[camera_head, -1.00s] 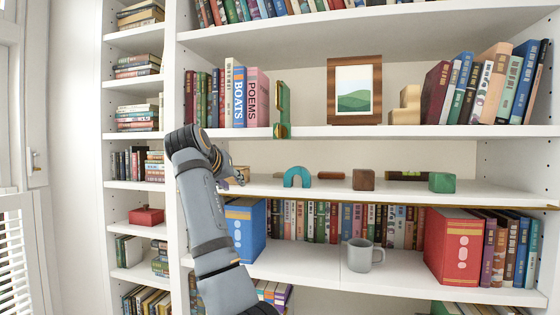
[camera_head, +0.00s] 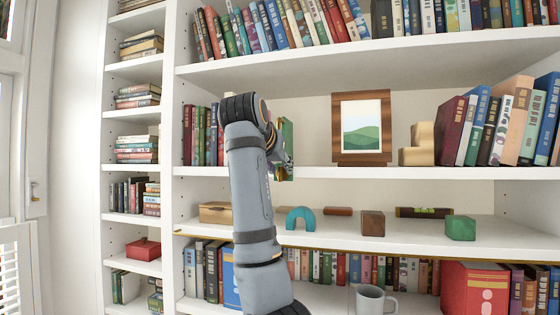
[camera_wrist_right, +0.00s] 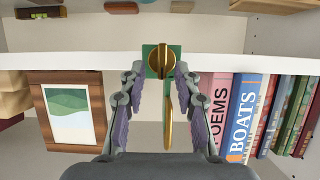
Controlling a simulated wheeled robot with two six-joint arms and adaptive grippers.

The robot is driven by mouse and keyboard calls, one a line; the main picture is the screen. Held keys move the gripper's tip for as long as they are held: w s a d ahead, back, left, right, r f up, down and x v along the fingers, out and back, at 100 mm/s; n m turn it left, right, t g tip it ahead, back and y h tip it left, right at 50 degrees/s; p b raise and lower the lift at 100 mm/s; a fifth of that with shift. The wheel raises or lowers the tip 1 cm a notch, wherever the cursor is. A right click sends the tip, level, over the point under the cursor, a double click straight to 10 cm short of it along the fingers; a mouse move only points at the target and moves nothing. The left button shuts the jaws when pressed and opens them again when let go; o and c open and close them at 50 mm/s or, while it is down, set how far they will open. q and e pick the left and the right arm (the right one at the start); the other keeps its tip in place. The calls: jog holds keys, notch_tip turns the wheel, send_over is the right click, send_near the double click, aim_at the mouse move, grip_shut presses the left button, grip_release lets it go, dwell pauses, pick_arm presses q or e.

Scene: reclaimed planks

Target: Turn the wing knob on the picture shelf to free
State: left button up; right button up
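The wing knob (camera_wrist_right: 162,61) is a round gold piece with a raised wing on a green plate (camera_wrist_right: 149,52), at the picture shelf's front edge. The wing looks roughly in line with the plate's length. A long gold bar (camera_wrist_right: 168,118) runs along the plate. My right gripper (camera_wrist_right: 160,74) is open, its fingers on either side of the plate, tips close to the knob; I cannot tell whether they touch it. In the head view my right arm hides most of the gripper (camera_head: 283,168) and the knob; part of the green plate (camera_head: 287,135) shows. My left gripper is out of view.
The picture shelf (camera_head: 400,173) holds a framed picture (camera_head: 361,127), wooden blocks (camera_head: 418,144) and books (camera_head: 510,125). The shelf below holds a blue arch (camera_head: 300,217), a brown block (camera_head: 373,223) and a green block (camera_head: 460,227). A grey mug (camera_head: 370,300) stands lower.

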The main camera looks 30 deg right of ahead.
jog(key=shift+w+d+f, duration=0.25)
jog(key=shift+w+d, duration=0.25)
jog(key=shift+s+a+r, duration=0.1)
jog(key=shift+s+a, duration=0.1)
jog(key=shift+a, duration=0.15)
jog(key=shift+d, duration=0.2)
grip_shut()
